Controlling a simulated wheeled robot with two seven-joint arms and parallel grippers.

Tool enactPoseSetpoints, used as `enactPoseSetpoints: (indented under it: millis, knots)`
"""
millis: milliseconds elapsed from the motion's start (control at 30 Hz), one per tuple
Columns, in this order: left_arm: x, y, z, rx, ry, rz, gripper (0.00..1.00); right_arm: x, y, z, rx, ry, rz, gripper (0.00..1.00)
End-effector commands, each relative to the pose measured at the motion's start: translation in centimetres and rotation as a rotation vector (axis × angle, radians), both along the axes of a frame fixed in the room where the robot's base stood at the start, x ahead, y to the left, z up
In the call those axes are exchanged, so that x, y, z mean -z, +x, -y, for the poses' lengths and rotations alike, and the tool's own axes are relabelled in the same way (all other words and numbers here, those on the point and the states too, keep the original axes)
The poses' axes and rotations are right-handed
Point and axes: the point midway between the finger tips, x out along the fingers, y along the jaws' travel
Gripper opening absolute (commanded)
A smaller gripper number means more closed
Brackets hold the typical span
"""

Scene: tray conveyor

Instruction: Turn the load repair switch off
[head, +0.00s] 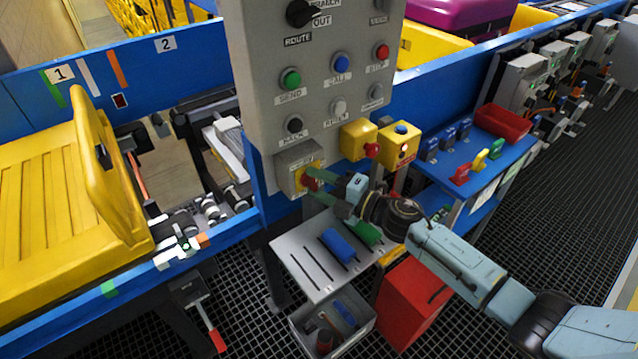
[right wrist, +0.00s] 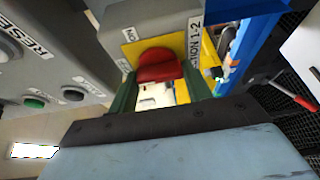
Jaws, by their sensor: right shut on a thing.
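A small grey switch box (head: 291,164) with a yellow plate and a red knob (head: 311,180) is fixed at the bottom of the grey control panel. In the right wrist view the red knob (right wrist: 158,66) sits on the yellow plate, beside a label that partly reads "ION 1-2". My right gripper (head: 313,188) reaches in from the right, with its green fingers one on either side of the knob. It is shut on the knob; the fingers (right wrist: 160,90) hide part of its edges. I cannot read a load repair label. My left gripper is out of view.
The panel (head: 257,90) carries several buttons and a black rotary knob (head: 300,14) above. Yellow button boxes (head: 398,147) stand just right of the gripper. Below are a grey tray (head: 300,262) with a blue item, an open bin and a red box (head: 412,300).

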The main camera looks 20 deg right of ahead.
Motion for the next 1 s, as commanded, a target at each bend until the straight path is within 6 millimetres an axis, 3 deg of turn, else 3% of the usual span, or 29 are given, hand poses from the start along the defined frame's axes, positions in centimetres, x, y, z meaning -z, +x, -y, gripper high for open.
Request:
enactPoseSetpoints:
  millis: [133, 167, 333, 733, 1000]
  knots:
    - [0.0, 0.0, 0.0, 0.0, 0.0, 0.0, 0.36, 0.1, 0.0, 0.0, 0.0, -0.005, 0.002, 0.26]
    - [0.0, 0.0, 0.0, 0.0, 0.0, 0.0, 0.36, 0.1, 0.0, 0.0, 0.0, -0.005, 0.002, 0.5]
    - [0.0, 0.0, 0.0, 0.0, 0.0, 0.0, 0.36, 0.0, 0.0, 0.0, 0.0, -0.003, 0.001, 0.71]
    - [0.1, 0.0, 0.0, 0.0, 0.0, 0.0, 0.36, 0.2, -0.7, 0.8, 0.001, -0.003, -0.001, 0.71]
    - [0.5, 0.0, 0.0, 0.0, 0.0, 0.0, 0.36, 0.3, -5.0, 4.5, -0.001, -0.005, -0.002, 0.71]
